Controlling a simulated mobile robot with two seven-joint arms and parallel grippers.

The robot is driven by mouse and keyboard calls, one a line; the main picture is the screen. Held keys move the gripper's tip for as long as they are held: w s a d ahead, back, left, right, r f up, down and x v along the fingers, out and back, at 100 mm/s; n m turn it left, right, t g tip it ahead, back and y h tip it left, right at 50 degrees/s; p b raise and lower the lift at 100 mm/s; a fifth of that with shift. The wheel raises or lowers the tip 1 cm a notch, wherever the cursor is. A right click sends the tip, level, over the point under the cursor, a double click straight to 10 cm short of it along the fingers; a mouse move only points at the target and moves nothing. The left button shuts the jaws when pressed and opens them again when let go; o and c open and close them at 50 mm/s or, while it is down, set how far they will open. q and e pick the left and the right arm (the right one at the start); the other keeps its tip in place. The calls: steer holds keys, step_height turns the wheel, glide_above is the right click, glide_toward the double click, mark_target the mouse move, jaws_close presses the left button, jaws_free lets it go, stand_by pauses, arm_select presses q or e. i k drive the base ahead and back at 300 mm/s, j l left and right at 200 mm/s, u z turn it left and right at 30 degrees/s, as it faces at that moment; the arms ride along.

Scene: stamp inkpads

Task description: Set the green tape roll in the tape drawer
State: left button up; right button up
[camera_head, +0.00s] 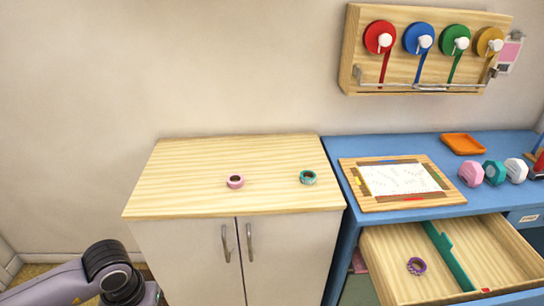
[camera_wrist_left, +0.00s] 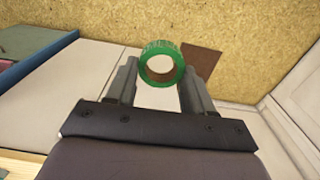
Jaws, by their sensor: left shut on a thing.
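The green tape roll (camera_wrist_left: 160,47) shows in the left wrist view, upright between the two fingers of my left gripper (camera_wrist_left: 161,75), which is shut on it. In the head view my left arm comes in at the bottom left; its fingers and the held roll are out of frame. An open wooden drawer (camera_head: 388,285) juts out under the blue desk at the bottom right. It has a green divider (camera_head: 446,253), with a purple tape roll (camera_head: 416,266) lying in its left compartment. My right gripper is not in view.
A pink roll (camera_head: 235,181) and a teal roll (camera_head: 308,177) sit on the wooden cabinet top (camera_head: 190,160). A wall rack (camera_head: 350,50) carries coloured reels.

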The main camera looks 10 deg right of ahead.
mark_target(475, 260)
steer(key=k+z, duration=0.15)
steer(key=z, duration=0.7)
steer(key=l+z, duration=0.1)
steer(key=z, duration=2.1)
steer(key=i+z, duration=0.2)
steer(key=i, duration=0.65)
steer(key=i+l+u, duration=0.1)
steer(key=i+u, duration=0.4)
steer(key=i, duration=0.4)
steer(key=i+u, duration=0.25)
steer(key=u, duration=0.2)
steer(key=i+u, duration=0.25)
steer(key=u, duration=0.25)
steer(key=i+u, duration=0.25)
steer(key=u, duration=0.25)
steer(key=i+u, duration=0.3)
steer(key=u, duration=1)
